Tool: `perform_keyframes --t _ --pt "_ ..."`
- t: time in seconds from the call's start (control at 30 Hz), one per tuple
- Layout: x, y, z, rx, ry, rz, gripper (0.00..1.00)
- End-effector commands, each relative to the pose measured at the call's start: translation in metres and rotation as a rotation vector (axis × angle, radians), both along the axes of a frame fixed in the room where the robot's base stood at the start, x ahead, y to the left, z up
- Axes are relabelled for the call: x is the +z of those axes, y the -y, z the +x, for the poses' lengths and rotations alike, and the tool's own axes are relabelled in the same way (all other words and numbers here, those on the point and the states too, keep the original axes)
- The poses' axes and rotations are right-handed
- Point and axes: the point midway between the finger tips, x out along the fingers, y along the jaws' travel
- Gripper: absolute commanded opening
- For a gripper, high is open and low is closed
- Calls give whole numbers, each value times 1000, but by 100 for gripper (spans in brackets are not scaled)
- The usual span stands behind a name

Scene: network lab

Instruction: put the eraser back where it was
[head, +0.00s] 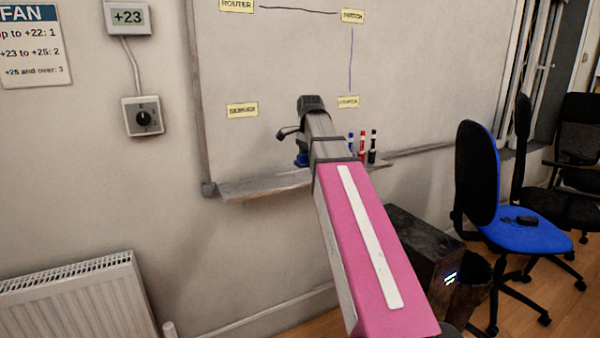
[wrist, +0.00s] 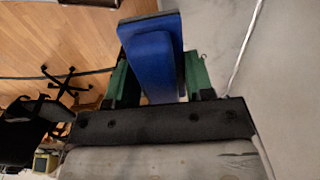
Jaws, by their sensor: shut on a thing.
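A blue eraser with a dark edge (wrist: 152,60) sits between the green fingers of my gripper (wrist: 160,82) in the wrist view. My gripper is shut on it. In the head view a small blue part of the eraser (head: 302,159) shows just left of my arm, at the whiteboard's tray (head: 262,186). My arm hides most of the gripper and the middle of the tray. I cannot tell whether the eraser touches the tray or hangs just above it.
Blue, red and black markers (head: 362,147) stand at the tray's right part, close to my arm. The whiteboard (head: 290,60) carries yellow labels and drawn lines. The tray's left part looks bare. A blue chair (head: 525,234) and a dark box (head: 425,245) stand to the right.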

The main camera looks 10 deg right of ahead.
Motion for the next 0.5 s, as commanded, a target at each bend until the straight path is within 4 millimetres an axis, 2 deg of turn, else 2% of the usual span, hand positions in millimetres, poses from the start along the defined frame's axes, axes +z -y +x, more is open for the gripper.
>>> perform_keyframes --t 0.03,0.27,0.4,0.5 --pt "1 -4 17 1 0 0 29" --pt "1 -19 63 1 -1 1 29" --pt "-21 -19 58 0 -2 0 29" --pt "-29 -19 58 0 0 1 29"
